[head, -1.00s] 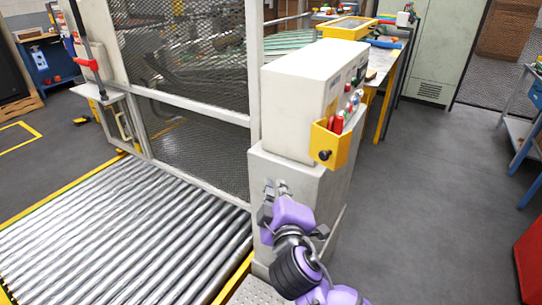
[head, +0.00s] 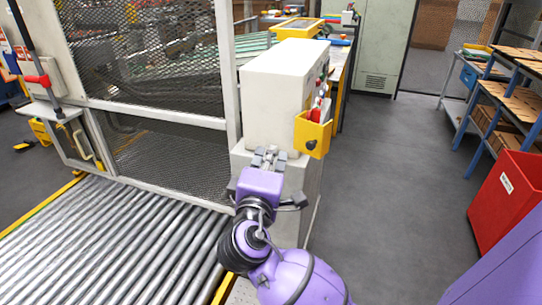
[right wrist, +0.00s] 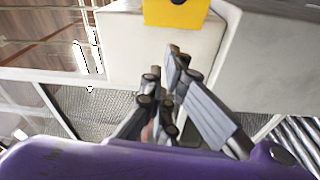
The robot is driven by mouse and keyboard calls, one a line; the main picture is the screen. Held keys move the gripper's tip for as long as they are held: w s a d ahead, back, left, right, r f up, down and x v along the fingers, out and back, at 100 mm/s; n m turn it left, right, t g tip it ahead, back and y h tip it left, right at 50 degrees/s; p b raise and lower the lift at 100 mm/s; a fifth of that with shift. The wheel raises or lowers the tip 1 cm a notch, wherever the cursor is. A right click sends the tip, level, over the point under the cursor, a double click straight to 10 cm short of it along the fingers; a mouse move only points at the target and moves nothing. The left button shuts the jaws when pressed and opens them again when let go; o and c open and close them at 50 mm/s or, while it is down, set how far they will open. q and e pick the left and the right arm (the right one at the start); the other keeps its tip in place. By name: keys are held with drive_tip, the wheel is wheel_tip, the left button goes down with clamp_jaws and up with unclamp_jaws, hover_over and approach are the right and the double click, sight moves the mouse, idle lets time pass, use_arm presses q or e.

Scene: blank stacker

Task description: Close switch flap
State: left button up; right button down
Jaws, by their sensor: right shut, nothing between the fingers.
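A yellow switch flap (head: 311,138) with a black round knob sits on the corner of the pale control cabinet (head: 280,95). Red parts show just above and behind it, so it stands away from them. It also shows at the top of the right wrist view (right wrist: 175,12), cut off by the edge. My right gripper (head: 268,156) is shut and empty, with its fingers pointing up beside the cabinet, to the left of the flap and slightly below it. In the right wrist view the fingertips (right wrist: 175,52) are below the flap, apart from it. My left gripper is not in view.
A mesh guard (head: 165,150) with a pale frame stands left of the cabinet. A roller conveyor (head: 110,245) lies at lower left. The grey floor (head: 390,170) right of the cabinet is clear. A red bin (head: 505,195) and a blue-framed rack stand at the right.

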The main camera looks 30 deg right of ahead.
sight(309, 137)
drive_tip(key=x, duration=0.7)
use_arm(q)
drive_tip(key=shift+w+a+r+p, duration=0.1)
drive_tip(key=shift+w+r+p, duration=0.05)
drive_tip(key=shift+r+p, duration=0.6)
use_arm(e)
drive_tip(key=s, duration=0.1)
drive_tip(key=s+d, duration=0.1)
drive_tip(key=s, duration=0.1)
drive_tip(key=shift+d+f, duration=0.25)
drive_tip(key=shift+d, duration=0.15)
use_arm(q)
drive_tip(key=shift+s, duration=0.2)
use_arm(e)
drive_tip(key=shift+d, duration=0.1)
